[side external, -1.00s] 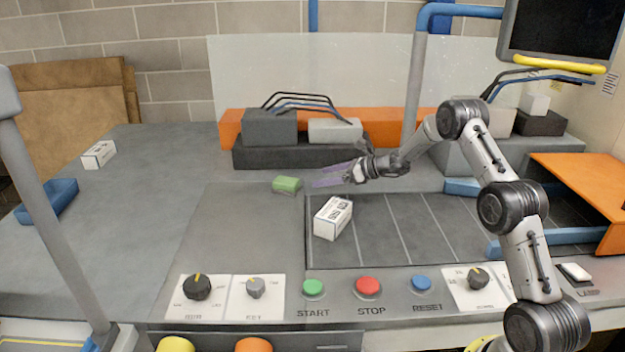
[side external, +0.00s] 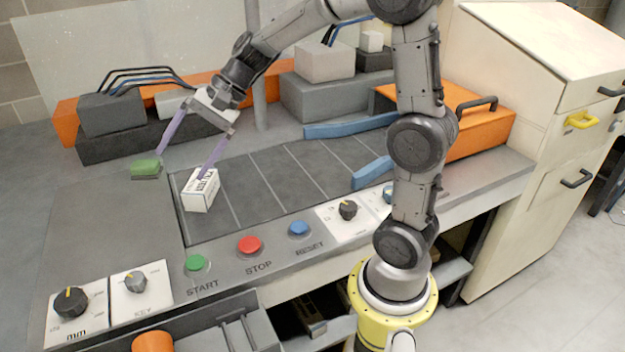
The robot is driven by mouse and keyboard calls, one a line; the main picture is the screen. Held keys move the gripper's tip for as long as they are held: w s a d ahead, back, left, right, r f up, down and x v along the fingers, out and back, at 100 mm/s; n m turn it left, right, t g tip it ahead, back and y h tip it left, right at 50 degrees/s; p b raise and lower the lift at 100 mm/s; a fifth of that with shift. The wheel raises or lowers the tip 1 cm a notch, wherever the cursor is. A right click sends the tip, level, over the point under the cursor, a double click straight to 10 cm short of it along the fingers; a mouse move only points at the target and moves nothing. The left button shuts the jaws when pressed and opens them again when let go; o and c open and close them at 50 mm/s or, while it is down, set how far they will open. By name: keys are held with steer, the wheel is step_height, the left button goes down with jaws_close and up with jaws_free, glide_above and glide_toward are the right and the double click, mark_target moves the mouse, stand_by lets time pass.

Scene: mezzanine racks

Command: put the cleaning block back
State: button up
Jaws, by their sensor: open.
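The cleaning block appears to be the small green block (side external: 145,166) with a dark underside, on the grey worktop left of the slatted dark panel. My gripper (side external: 181,167) is open, pointing down, its two purple fingers spread wide. One fingertip overlaps the right edge of the green block in the picture; I cannot tell whether it touches. The other fingertip overlaps a white printed box (side external: 198,196) at the panel's left corner; contact is unclear. Nothing shows between the fingers.
Front controls include green (side external: 196,263), red (side external: 249,244) and blue (side external: 299,228) buttons and knobs. Grey blocks with cables (side external: 112,115) stand behind.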

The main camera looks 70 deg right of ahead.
steer(key=s+n+h, duration=0.6)
steer(key=s+n, duration=0.8)
steer(key=s, duration=1)
steer(key=shift+s+d+f, duration=0.25)
steer(key=shift+s+f, duration=0.05)
steer(key=shift+f, duration=0.15)
